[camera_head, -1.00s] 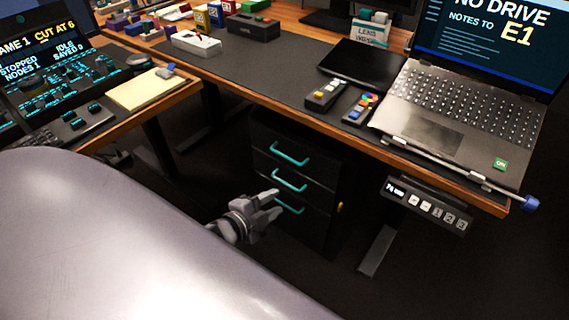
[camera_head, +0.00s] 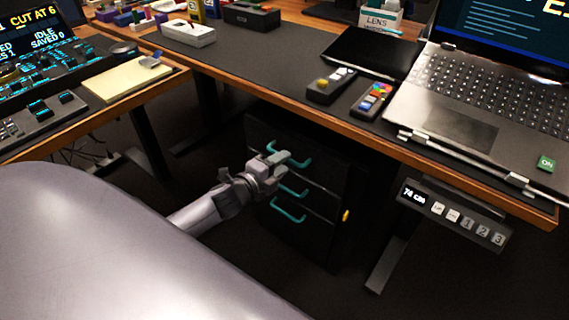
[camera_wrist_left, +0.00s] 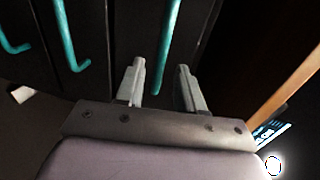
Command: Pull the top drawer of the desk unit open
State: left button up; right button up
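The dark desk unit (camera_head: 335,240) stands under the desk with several teal handles on its front. The top drawer (camera_head: 328,178) looks shut, flush with the unit. My left gripper (camera_head: 277,163) is at the top handle (camera_head: 303,163) and hides part of it. In the left wrist view the two fingers (camera_wrist_left: 160,84) are apart, with the top handle (camera_wrist_left: 168,45) showing between them. I cannot tell whether they touch it. The two lower handles (camera_wrist_left: 68,38) lie to the left there. My right gripper is not in view.
The desk edge (camera_head: 375,143) overhangs the unit. A height control panel (camera_head: 455,215) hangs below it at the right, and a desk leg (camera_head: 388,262) stands right of the unit. A second desk (camera_head: 125,100) is at the left. The floor before the unit looks clear.

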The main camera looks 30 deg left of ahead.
pick_arm(q)
jog(key=shift+x, duration=1)
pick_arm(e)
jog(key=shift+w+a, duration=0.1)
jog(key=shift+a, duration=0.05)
pick_arm(q)
grip_shut()
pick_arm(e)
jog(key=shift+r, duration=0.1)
pick_arm(q)
jog(key=shift+s, duration=0.2)
